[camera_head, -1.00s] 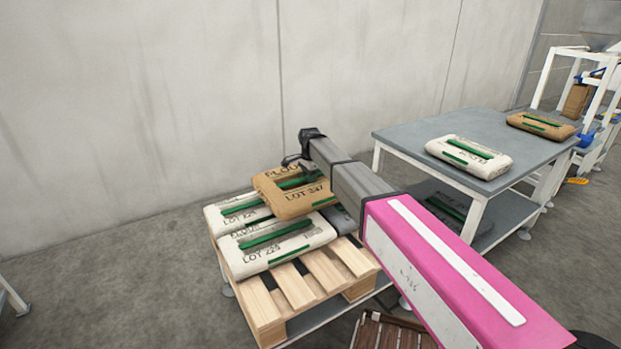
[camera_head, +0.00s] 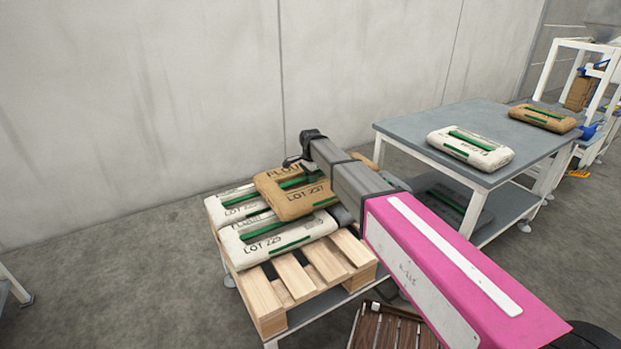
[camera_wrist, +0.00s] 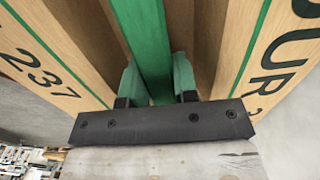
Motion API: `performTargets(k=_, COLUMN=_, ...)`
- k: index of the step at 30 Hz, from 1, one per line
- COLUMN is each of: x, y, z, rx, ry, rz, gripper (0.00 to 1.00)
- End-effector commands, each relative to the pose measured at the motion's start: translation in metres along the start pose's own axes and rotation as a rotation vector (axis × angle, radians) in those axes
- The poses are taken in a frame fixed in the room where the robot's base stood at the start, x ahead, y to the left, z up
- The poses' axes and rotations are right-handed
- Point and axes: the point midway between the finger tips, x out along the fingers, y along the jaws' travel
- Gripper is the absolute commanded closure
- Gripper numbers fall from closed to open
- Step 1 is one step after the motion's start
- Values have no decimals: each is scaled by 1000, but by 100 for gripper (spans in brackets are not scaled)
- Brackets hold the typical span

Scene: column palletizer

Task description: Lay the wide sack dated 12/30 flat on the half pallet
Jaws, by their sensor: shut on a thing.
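My gripper (camera_head: 303,172) is shut on the green strip of a tan flour sack (camera_head: 290,202) marked LOT 237. In the wrist view my gripper's fingers (camera_wrist: 157,82) sit on both sides of the strip, and the tan sack (camera_wrist: 42,62) fills the sides. No date is readable on it. The sack is over the rear part of the half pallet (camera_head: 262,297), overlapping white sacks in the picture; I cannot tell whether it touches them. My arm hides part of its right side.
A white sack (camera_head: 285,236) marked LOT 229 lies on the pallet, with another white sack (camera_head: 230,207) behind it. The pallet's front slats are bare. At right, a grey table (camera_head: 405,133) holds a white sack (camera_head: 470,147) and a tan sack (camera_head: 543,118). A concrete wall stands behind.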

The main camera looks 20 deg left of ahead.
Motion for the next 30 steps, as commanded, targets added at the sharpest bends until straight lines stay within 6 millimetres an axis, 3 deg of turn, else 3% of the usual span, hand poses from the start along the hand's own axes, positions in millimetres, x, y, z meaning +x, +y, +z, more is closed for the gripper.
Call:
performTargets(k=13, x=4, y=0, z=0, rx=0, ry=1, rz=-3, gripper=100)
performTargets(k=14, x=6, y=0, z=0, rx=0, ry=0, rz=-1, gripper=69)
performTargets(k=16, x=6, y=0, z=0, rx=0, ry=0, rz=-1, gripper=47)
performTargets(k=25, x=6, y=0, z=0, rx=0, ry=0, rz=0, gripper=47)
performTargets(k=30, x=-8, y=0, z=0, rx=0, ry=0, rz=-2, gripper=47)
